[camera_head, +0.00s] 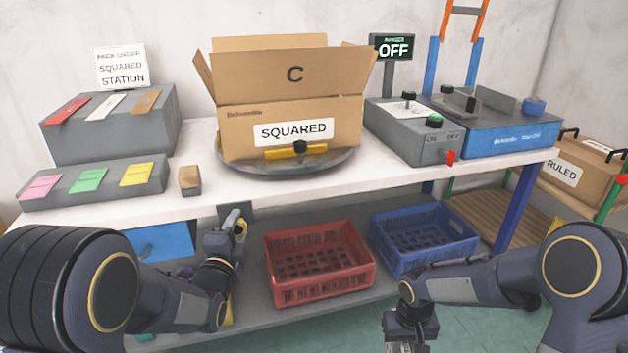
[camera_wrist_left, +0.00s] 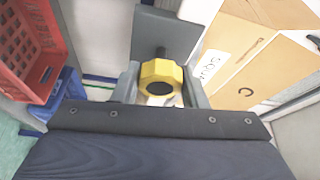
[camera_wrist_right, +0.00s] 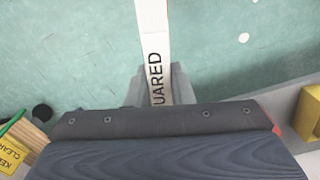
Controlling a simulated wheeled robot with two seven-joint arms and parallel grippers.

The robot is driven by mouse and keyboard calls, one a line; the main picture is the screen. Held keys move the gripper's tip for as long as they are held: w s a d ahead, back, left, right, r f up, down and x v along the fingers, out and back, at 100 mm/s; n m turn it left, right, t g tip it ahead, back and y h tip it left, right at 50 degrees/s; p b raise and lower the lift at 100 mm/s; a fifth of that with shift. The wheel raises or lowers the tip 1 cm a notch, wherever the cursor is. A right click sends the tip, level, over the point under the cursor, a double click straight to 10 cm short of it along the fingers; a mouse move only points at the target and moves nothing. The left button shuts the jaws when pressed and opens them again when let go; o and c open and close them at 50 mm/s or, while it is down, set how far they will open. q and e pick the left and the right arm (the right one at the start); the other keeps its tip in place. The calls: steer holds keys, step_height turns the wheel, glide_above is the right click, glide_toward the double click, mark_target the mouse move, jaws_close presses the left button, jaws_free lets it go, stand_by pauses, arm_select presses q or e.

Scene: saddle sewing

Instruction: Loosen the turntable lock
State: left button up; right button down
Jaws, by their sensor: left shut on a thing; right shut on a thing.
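The turntable lock is a yellow faceted knob (camera_wrist_left: 162,72) with a dark centre, on a stem from a dark plate (camera_wrist_left: 165,32). My left gripper (camera_head: 238,226), below the table's front edge, is shut on the knob, with one finger on each side. The round grey turntable (camera_head: 285,166) stands on the table above. It bears an open cardboard box (camera_head: 238,140) marked SQUARED and C. My right gripper (camera_wrist_right: 160,85) is shut on a white strip (camera_wrist_right: 154,35) reading "UARED", partly hidden between the fingers. It is low at the right in the head view.
A red crate (camera_head: 320,288) and a blue crate (camera_head: 377,245) sit on the shelf below. A grey control box (camera_head: 395,128) with an OFF display (camera_head: 392,47) stands right of the turntable. A wooden block (camera_head: 189,180) lies left of it. A RULED box (camera_head: 570,172) is far right.

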arm_select(q)
steer(key=shift+f, duration=0.1)
steer(key=shift+n+t+b, duration=0.4)
steer(key=shift+n+b, duration=0.5)
steer(key=shift+b, duration=0.7)
steer(key=o, duration=1)
steer(key=shift+o, duration=0.2)
steer(key=shift+s+d, duration=0.25)
steer(key=shift+s, duration=0.55)
steer(key=shift+s+d, duration=0.2)
steer(key=shift+s, duration=0.65)
steer(key=shift+s+d, duration=0.25)
steer(key=shift+s, duration=0.55)
